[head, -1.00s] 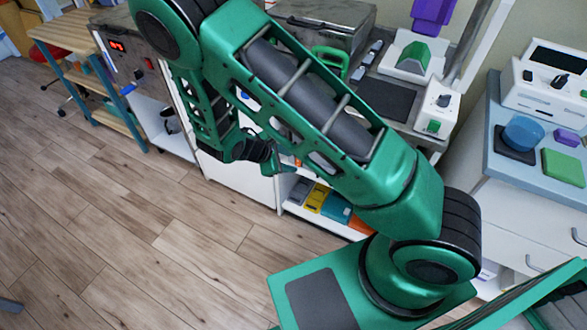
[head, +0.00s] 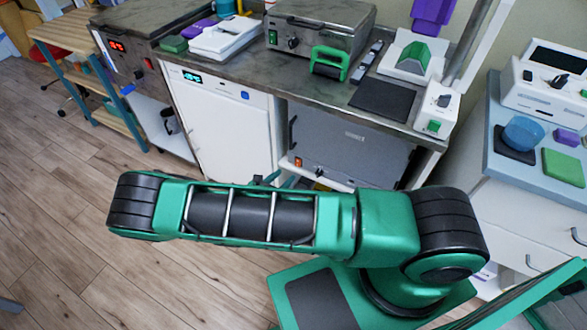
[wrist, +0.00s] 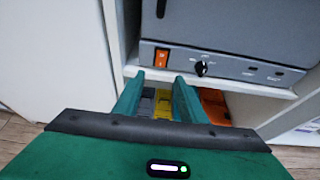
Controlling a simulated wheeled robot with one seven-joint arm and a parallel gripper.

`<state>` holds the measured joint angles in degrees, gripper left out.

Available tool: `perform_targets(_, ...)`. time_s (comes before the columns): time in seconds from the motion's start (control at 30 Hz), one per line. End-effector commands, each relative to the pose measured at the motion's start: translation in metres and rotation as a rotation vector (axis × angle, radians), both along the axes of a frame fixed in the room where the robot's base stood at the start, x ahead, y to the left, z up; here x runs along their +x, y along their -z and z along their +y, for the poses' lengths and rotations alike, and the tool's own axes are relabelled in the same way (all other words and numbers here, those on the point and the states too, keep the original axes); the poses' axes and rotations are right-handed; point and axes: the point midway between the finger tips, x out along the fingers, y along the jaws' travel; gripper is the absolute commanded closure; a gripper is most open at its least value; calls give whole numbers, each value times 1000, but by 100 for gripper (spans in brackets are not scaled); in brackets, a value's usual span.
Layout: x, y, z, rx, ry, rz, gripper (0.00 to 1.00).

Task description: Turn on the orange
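An orange rocker switch (wrist: 161,57) sits at the lower left of the front of a grey cabinet-like appliance (wrist: 235,30) in the wrist view. A black knob (wrist: 201,68) is to its right. In the head view the switch shows small (head: 298,162) on the same appliance (head: 350,142), just above my arm. My gripper (wrist: 158,82) has its two green fingers apart with nothing between them. The fingertips are just below the switch in the wrist picture; I cannot tell whether they touch the panel. My arm hides most of the gripper in the head view.
Below the appliance is a shelf edge (wrist: 250,83), with yellow (wrist: 163,104) and orange (wrist: 213,106) items underneath. A white cabinet (head: 225,120) stands to the left. Above is a worktop holding a metal box (head: 318,30) and a black mat (head: 383,98). Floor at the left is clear.

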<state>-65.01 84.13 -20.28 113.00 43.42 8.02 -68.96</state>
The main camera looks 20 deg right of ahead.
Motion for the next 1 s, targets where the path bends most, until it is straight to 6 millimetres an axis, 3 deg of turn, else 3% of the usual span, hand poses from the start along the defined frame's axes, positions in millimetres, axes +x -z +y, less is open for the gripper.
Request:
perform_targets(0.5,50,31,-58,1,4,-1,62)
perform_targets(0.97,57,36,-67,2,2,-1,62)
perform_targets(1.0,57,36,-67,2,2,-1,67)
